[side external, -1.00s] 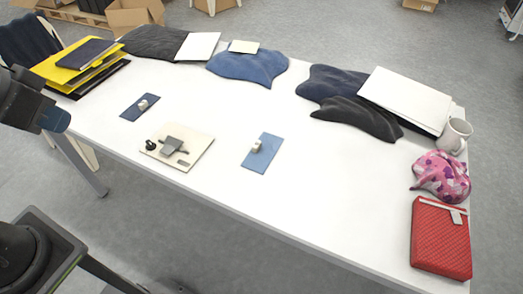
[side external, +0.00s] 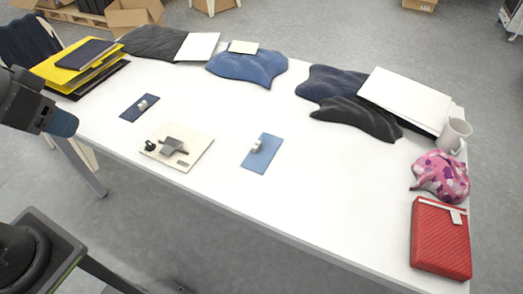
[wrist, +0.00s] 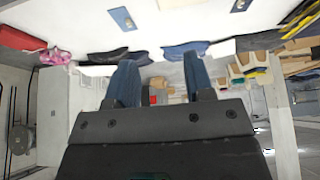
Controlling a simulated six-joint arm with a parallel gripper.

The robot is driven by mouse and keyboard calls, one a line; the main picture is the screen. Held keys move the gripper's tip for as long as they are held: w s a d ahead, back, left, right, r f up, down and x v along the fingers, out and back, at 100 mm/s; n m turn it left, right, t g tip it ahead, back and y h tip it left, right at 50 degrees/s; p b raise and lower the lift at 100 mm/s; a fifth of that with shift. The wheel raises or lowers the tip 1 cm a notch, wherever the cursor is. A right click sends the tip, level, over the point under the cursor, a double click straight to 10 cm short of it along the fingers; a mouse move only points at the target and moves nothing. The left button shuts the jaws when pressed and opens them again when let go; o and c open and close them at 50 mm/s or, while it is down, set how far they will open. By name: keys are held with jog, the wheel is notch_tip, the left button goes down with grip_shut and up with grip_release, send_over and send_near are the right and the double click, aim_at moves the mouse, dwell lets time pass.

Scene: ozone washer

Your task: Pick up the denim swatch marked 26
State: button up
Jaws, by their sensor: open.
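Two denim swatches lie flat on the white table. The dark blue swatch (side external: 133,113) is at the left and the lighter blue swatch (side external: 256,163) is nearer the middle. Each has a small pale, rounded piece on top. No number can be read, so I cannot tell which is marked 26. In the wrist view the lighter swatch (wrist: 122,18) and the darker swatch (wrist: 240,5) show at the top edge. My gripper (wrist: 161,62) is open and empty, its two blue fingers apart. In the side view its blue end (side external: 62,123) is left of the table edge, away from both swatches.
A cream board (side external: 195,143) with small grey and black parts lies between the swatches. Folded cloths, white sheets and yellow folders (side external: 75,65) line the back. A mug (side external: 455,133), pink bundle (side external: 440,178) and red box (side external: 440,240) stand right. The front middle is clear.

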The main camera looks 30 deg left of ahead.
jog(key=g, duration=0.1)
send_over(258, 142)
jog(key=s, duration=0.3)
jog(key=f, duration=2.9)
jog(key=shift+w+a+f, duration=0.1)
jog(key=shift+w, duration=0.15)
jog(key=shift+x, duration=2.6)
jog(key=shift+w, duration=0.2)
jog(key=shift+c, duration=0.3)
